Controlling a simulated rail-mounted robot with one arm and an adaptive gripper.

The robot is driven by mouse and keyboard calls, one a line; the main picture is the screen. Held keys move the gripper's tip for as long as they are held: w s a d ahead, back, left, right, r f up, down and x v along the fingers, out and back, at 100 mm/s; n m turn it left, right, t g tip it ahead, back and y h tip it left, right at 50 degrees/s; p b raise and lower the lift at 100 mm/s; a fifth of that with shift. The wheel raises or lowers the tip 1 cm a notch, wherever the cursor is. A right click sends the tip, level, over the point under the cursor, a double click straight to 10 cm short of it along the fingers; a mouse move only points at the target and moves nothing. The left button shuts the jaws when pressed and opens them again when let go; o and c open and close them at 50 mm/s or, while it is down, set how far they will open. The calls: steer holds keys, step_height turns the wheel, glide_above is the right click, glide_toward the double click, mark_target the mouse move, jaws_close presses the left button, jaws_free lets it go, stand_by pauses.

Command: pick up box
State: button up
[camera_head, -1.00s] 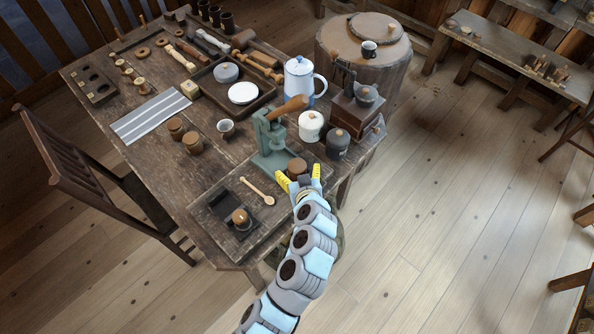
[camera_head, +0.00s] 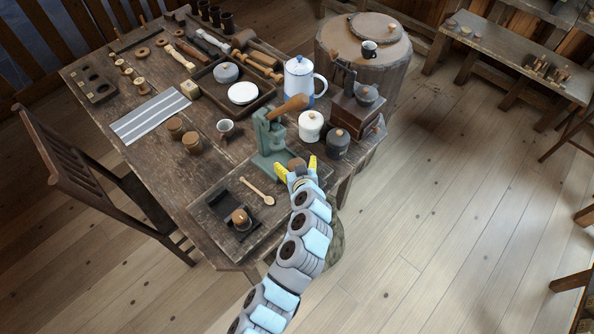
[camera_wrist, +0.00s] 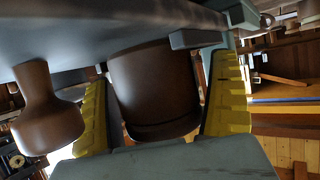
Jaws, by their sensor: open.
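A small brown round piece, apparently a wooden box (camera_head: 296,163), stands on the table at the foot of a green lever press (camera_head: 268,140). My gripper (camera_head: 297,168) reaches it from the front with its yellow fingers open, one on each side. In the wrist view the brown piece (camera_wrist: 155,92) fills most of the gap between the fingers, close to both. I cannot tell whether either finger touches it. In the head view my gripper hides its lower front.
The press has a wooden handle (camera_head: 287,108); a brown knob-like shape (camera_wrist: 45,112) shows left in the wrist view. A white lidded pot (camera_head: 310,127) and a dark pot (camera_head: 337,144) stand right of the press. A wooden spoon (camera_head: 257,191) lies to the left.

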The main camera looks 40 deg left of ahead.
mark_target(295, 160)
jaws_close()
stand_by(0.5)
steer(key=shift+r, duration=0.3)
steer(key=r, duration=0.3)
steer(key=shift+s+r+p, duration=0.15)
steer(key=shift+s+p, duration=0.05)
steer(key=shift+p, duration=0.15)
steer(key=s+d+r+p, duration=0.2)
steer(key=s+d+r, duration=0.5)
steer(key=s+r, duration=0.2)
steer(key=s, duration=0.2)
steer(key=shift+s+p, duration=0.35)
steer(key=shift+p, duration=0.05)
